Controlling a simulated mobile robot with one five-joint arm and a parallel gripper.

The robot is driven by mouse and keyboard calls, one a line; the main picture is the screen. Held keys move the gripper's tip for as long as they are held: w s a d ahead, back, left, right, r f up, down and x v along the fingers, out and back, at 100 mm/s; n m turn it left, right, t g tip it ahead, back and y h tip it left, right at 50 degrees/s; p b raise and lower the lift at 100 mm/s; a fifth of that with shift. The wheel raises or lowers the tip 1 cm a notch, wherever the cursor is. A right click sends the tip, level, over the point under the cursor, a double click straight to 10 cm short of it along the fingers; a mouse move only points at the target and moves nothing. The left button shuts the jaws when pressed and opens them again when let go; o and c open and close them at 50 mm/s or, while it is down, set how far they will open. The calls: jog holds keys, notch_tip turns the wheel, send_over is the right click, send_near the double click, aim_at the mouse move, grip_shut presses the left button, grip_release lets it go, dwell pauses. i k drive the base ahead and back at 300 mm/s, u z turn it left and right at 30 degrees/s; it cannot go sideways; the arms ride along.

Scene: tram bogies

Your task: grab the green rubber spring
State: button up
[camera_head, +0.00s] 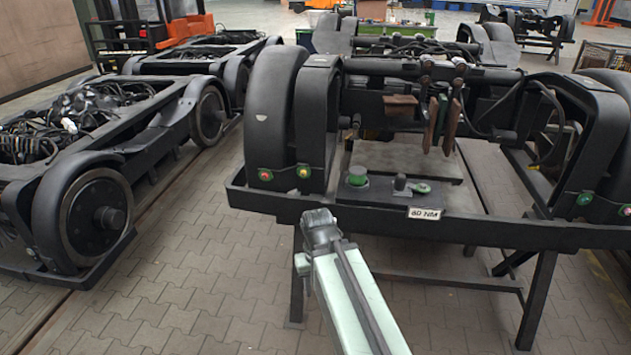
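A small round green piece (357,176), which looks like the green rubber spring, sits on the dark plate at the front of the black bogie frame (470,232). A second, flatter green piece (422,188) lies to its right, beside a dark knob (400,183). I cannot tell for sure which one is the spring. My gripper (319,220) is at the end of my pale arm, in front of the frame's front beam, below and left of the round green piece in the picture and apart from it. Its fingers are too small and dark to read.
A "60 NM" label (424,213) is on the front beam. Wheel covers (274,115) rise at the frame's left end. Hanging rusty plates (441,122) are above and behind the green pieces. Another bogie (95,185) stands at left. Paved floor (200,260) between is clear.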

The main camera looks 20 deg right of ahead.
aim_at(357, 176)
jog(key=u, duration=3.75)
jog(key=k, duration=2.65)
jog(key=z, duration=1.1)
jog(key=i, duration=1)
